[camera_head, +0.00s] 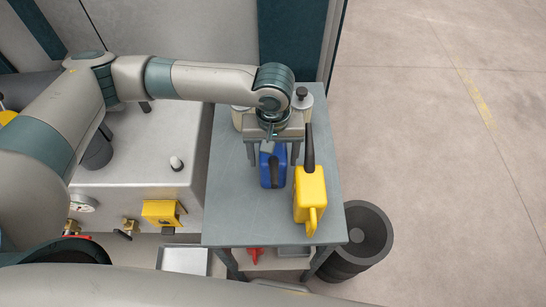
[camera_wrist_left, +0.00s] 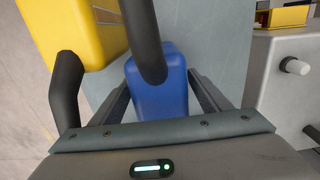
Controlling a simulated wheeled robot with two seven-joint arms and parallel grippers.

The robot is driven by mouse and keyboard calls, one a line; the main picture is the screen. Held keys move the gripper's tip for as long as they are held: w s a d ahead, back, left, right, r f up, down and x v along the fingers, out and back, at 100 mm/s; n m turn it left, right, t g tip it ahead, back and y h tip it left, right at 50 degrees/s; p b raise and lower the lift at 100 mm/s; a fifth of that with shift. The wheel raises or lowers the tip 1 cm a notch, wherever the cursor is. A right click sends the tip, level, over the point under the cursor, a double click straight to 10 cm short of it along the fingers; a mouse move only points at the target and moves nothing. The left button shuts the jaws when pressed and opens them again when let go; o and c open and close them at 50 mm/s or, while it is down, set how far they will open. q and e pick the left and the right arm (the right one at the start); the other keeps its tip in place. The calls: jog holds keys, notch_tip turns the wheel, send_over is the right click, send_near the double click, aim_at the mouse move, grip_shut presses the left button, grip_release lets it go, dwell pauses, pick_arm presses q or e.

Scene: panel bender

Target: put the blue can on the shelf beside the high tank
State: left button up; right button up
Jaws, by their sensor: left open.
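The blue can (camera_head: 272,168) stands on a grey-blue table (camera_head: 235,185), partly hidden under my left gripper (camera_head: 278,155). In the left wrist view the blue can (camera_wrist_left: 158,88) shows between the two open fingers (camera_wrist_left: 160,95), one on each side. I cannot tell whether either finger touches it. A dark curved handle or spout crosses in front of the can there. My right gripper is in neither view. I cannot say for sure which thing is the high tank or its shelf.
A yellow can (camera_head: 309,190) with a dark spout stands close right of the blue can. A pale box-shaped unit (camera_head: 135,150) with knob and gauge adjoins the table's left. A dark round bin (camera_head: 368,232) stands at the right. A lower shelf holds a red item (camera_head: 255,254). Floor beyond is clear.

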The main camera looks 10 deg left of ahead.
aim_at(273, 161)
pick_arm(q)
notch_tip(273, 161, up, 11)
jog(key=shift+r+b, duration=0.2)
jog(key=shift+b, duration=0.9)
